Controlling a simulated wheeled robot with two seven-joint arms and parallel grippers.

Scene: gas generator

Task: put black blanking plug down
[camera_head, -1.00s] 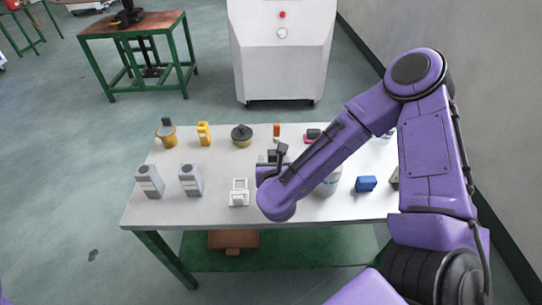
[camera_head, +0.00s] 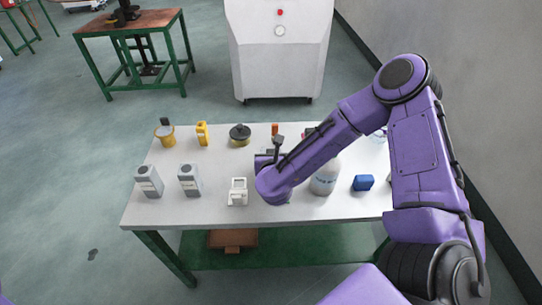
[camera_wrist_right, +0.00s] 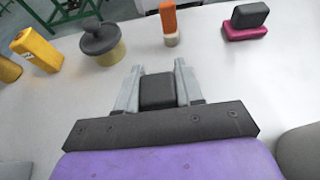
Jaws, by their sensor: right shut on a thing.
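The black blanking plug (camera_wrist_right: 157,91) is a dark block between the two grey fingers of my right gripper (camera_wrist_right: 157,80) in the right wrist view. The gripper is shut on it. In the head view my right gripper (camera_head: 268,153) is over the middle of the white table (camera_head: 210,214), largely hidden by my purple forearm. I cannot tell whether the plug touches the tabletop. My left gripper is not in view.
Beyond the gripper stand a yellow block (camera_wrist_right: 37,48), a black-lidded yellow pot (camera_wrist_right: 103,44), an orange piece (camera_wrist_right: 168,22) and a black-and-magenta piece (camera_wrist_right: 248,22).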

